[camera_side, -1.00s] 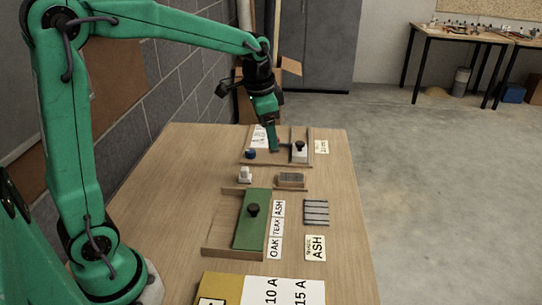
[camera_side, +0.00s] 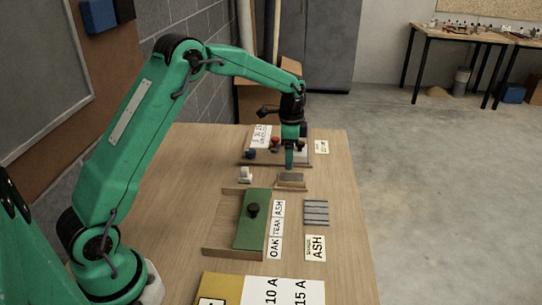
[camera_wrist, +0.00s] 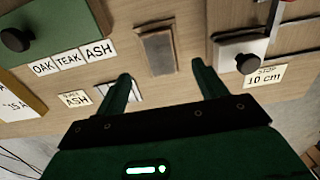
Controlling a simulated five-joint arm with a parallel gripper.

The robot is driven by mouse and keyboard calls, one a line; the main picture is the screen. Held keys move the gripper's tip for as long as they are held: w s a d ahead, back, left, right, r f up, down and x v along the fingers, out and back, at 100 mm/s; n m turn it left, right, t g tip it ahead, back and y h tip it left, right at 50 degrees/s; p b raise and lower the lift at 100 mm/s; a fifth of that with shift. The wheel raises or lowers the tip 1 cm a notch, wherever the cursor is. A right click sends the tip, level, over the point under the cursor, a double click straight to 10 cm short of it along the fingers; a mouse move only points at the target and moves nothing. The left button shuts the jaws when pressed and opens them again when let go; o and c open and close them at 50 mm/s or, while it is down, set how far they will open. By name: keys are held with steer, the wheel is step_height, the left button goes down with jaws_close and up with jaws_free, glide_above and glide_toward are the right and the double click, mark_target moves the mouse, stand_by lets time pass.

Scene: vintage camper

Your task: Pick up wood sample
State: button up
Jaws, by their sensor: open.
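No piece is plainly a wood sample. A green lid (camera_side: 252,219) with a black knob lies over part of a shallow wooden box (camera_side: 220,235), hiding what is under it. OAK, TEAK and ASH labels (camera_side: 277,229) run along its right side, and they also show in the wrist view (camera_wrist: 71,61). A card reading ASH (camera_side: 315,247) lies nearer. My gripper (camera_side: 289,166) is open and empty, low over the far part of the table. In the wrist view, a small grey-topped wooden block (camera_wrist: 157,50) lies just beyond and between my open fingers (camera_wrist: 160,70).
A small white piece (camera_side: 245,175) stands left of my gripper. A grey slatted rack (camera_side: 316,212) lies right.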

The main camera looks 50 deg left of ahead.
mark_target(290, 177)
steer(key=shift+f, duration=0.1)
steer(key=shift+f, duration=1.2)
steer(key=shift+f, duration=0.1)
steer(key=shift+w+d+f, duration=0.1)
steer(key=shift+f, duration=1.15)
steer(key=shift+d+f, duration=0.1)
steer(key=shift+f, duration=1.15)
steer(key=shift+c, duration=0.2)
steer(key=c, duration=1)
